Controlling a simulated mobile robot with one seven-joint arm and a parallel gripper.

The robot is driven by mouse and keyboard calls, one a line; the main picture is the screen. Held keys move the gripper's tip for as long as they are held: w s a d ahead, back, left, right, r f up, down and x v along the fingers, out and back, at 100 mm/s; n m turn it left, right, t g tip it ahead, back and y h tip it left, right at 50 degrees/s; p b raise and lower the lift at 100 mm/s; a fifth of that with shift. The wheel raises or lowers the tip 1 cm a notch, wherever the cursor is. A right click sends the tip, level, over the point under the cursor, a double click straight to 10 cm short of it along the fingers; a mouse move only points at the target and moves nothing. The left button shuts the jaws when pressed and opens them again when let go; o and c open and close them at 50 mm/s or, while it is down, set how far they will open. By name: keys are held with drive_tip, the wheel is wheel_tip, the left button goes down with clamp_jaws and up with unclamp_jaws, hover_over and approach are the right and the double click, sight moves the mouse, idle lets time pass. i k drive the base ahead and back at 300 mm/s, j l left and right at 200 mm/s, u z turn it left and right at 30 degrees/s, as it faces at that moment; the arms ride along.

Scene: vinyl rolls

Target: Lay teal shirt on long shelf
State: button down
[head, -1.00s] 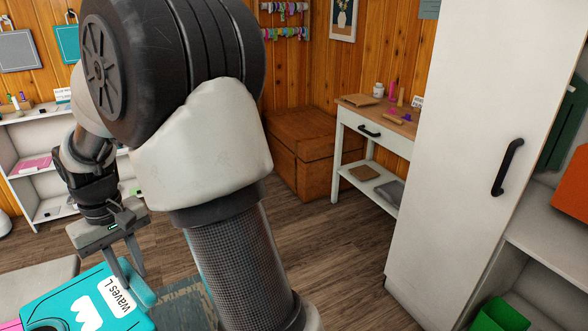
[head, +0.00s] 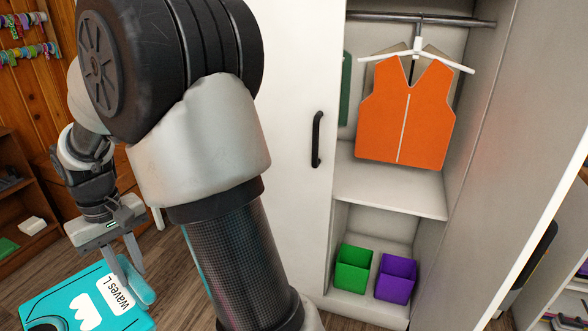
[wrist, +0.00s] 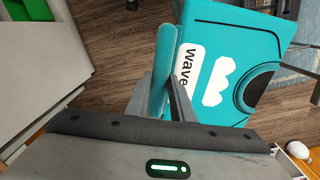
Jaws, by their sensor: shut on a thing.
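The teal shirt (head: 50,308) is a folded, block-like bundle with a white "Waves L" label. It is at the lower left of the head view, cut off by the frame edge. My gripper (head: 134,272) is shut on its rounded right edge and holds it above the floor. In the wrist view the shirt (wrist: 225,35) extends to the upper right from my gripper (wrist: 164,85), with its rolled edge between the fingers. I cannot tell which shelf here is the long shelf.
An open white wardrobe (head: 390,190) holds an orange vest (head: 405,115), a green bin (head: 353,268) and a purple bin (head: 396,278). Its white door (head: 290,120) is beside my arm. A brown shelf unit (head: 20,195) stands at left, and another shelf unit is at the right edge.

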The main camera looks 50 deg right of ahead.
sight(395, 190)
drive_tip(key=i+l+z, duration=0.1)
drive_tip(key=z, duration=0.35)
drive_tip(key=i+z, duration=0.1)
drive_tip(key=z, duration=0.4)
drive_tip(key=i+z, duration=0.1)
drive_tip(key=z, duration=0.35)
drive_tip(key=i+z, duration=0.15)
drive_tip(key=z, duration=0.3)
drive_tip(key=i+z, duration=0.1)
drive_tip(key=z, duration=0.4)
drive_tip(key=i+j+z, duration=0.1)
drive_tip(key=z, duration=0.35)
